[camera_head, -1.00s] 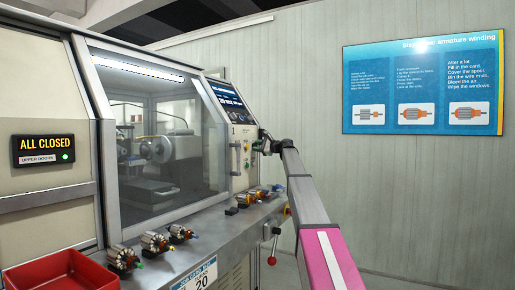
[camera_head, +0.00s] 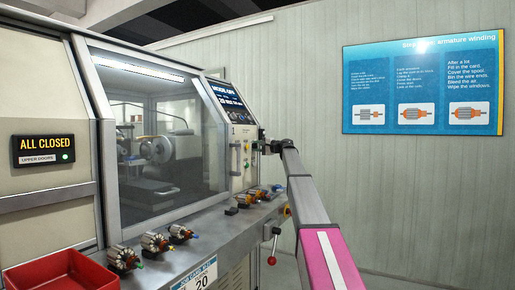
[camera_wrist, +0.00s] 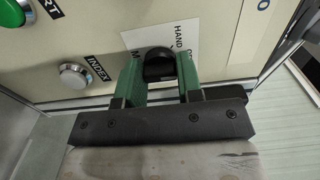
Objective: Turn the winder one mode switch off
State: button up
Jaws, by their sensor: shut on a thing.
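The winder's mode switch, a black rotary knob (camera_wrist: 158,64), sits on the pale control panel in the wrist view. Its white label shows HAND, with other words partly covered. My gripper (camera_wrist: 159,78) has its two green fingers on either side of the knob, shut on it. In the head view my gripper (camera_head: 264,146) is at the panel's right edge, and the knob is too small and covered to make out there. The winder's screen (camera_head: 229,100) above the panel has a large heading that seems to read MODE: OFF.
A silver INDEX button (camera_wrist: 74,76) and a green button (camera_wrist: 12,12) are left of my fingers. Below the panel, a ledge (camera_head: 215,236) holds several armatures. A red tray (camera_head: 62,272) is at the lower left. The winder's window (camera_head: 165,150) is closed.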

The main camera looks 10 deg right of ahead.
dwell(0.4)
jog(key=o, duration=0.9)
jog(key=v, duration=1.1)
